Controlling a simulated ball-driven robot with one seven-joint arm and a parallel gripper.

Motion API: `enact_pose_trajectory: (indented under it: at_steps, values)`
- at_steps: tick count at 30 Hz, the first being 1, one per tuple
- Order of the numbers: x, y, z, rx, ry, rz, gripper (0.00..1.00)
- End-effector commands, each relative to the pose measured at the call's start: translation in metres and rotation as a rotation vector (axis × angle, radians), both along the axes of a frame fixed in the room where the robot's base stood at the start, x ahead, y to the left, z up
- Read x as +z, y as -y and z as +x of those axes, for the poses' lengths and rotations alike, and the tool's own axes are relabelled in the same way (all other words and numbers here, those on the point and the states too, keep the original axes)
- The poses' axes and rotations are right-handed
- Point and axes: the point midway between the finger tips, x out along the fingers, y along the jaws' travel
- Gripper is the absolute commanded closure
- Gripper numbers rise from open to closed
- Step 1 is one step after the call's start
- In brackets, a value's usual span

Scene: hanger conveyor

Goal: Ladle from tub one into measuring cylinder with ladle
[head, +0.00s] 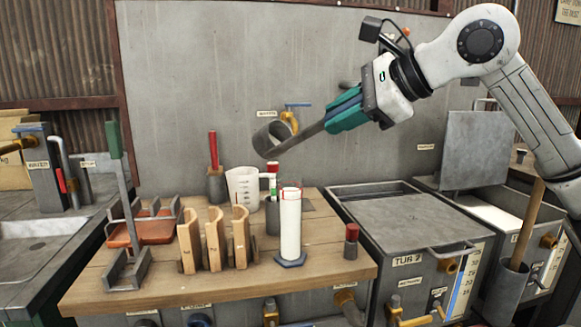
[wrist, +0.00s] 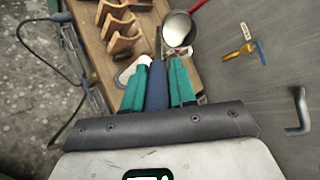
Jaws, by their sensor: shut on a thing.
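My gripper (head: 343,112) is shut on the blue handle of the ladle (head: 271,138), up in the air above the bench. In the wrist view the green fingers (wrist: 158,88) clasp the handle, and the ladle's round bowl (wrist: 177,29) looks pale inside; I cannot tell how full it is. The measuring cylinder (head: 290,228) stands upright on the bench, white inside, with red marks near its top. The ladle bowl is above it and slightly left, apart from it. A tub with white contents (head: 497,215) stands at right, its lid raised; its number is unreadable.
The tub labelled Tub 2 (head: 380,211) is closed, right of the wooden bench (head: 105,290). A white jug (head: 243,188), wooden holders (head: 214,240) and a red-topped block (head: 351,242) stand near the cylinder. A tap (head: 290,117) is on the wall behind the ladle.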

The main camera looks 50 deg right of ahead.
Motion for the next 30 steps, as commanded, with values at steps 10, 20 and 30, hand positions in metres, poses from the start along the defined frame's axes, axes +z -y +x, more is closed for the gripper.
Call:
enact_pose_trajectory:
  at_steps: [10,20,30]
  values:
    - [0.037,-0.002,0.018,0.001,-0.167,-0.016,1.00]
    - [0.057,-0.004,0.033,0.002,-0.314,-0.029,1.00]
    - [0.055,-0.004,0.035,0.001,-0.342,-0.032,1.00]
